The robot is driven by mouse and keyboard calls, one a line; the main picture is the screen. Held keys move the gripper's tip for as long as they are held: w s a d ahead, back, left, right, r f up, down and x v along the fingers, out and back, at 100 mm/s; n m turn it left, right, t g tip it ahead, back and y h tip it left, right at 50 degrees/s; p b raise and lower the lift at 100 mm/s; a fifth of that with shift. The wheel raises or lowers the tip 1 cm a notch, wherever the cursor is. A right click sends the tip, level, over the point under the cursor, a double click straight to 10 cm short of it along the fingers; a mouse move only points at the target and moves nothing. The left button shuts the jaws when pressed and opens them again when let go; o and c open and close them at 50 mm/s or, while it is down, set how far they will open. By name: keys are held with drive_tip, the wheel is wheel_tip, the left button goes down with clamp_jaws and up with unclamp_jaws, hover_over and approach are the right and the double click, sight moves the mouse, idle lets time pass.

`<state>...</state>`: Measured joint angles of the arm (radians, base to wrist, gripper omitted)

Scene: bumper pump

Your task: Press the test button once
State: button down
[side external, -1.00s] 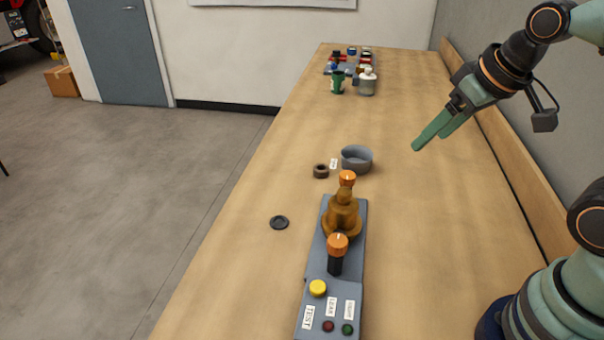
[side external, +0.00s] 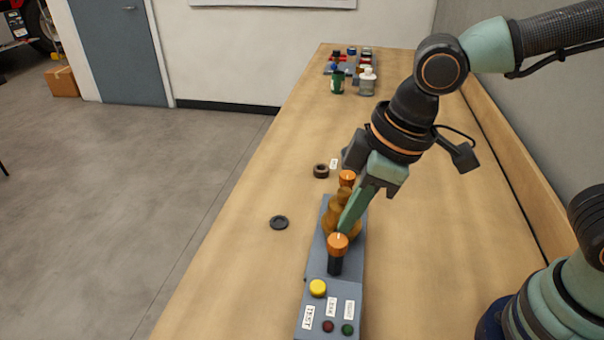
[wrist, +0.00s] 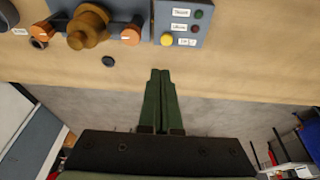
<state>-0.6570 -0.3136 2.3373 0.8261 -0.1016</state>
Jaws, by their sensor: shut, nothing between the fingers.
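The yellow button (side external: 317,288) sits on the grey panel (side external: 314,266) at the near end of the bench, beside a label reading TEST (side external: 308,317). It also shows in the wrist view (wrist: 167,40), ahead of the fingertips. My gripper (side external: 341,229) is shut and empty, its green fingers pointing down. In the side view it overlaps the brass pump body (side external: 329,219) and ends just above the orange-topped knob (side external: 338,244); I cannot tell its height. In the wrist view my gripper (wrist: 160,73) appears apart from the button.
A red lamp (side external: 328,326) and a green lamp (side external: 347,329) sit near the button. A black disc (side external: 279,222) and a brown ring (side external: 321,171) lie on the bench. Bottles (side external: 367,82) stand far back.

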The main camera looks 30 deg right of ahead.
drive_tip(key=shift+s+a+f, duration=0.1)
drive_tip(key=shift+s+a, duration=0.05)
drive_tip(key=shift+a, duration=0.2)
approach(317, 285)
drive_tip(key=x, duration=0.5)
drive_tip(key=shift+w+a, duration=0.1)
drive_tip(key=shift+w, duration=0.1)
drive_tip(key=shift+f, duration=0.7)
drive_tip(key=shift+f, duration=0.15)
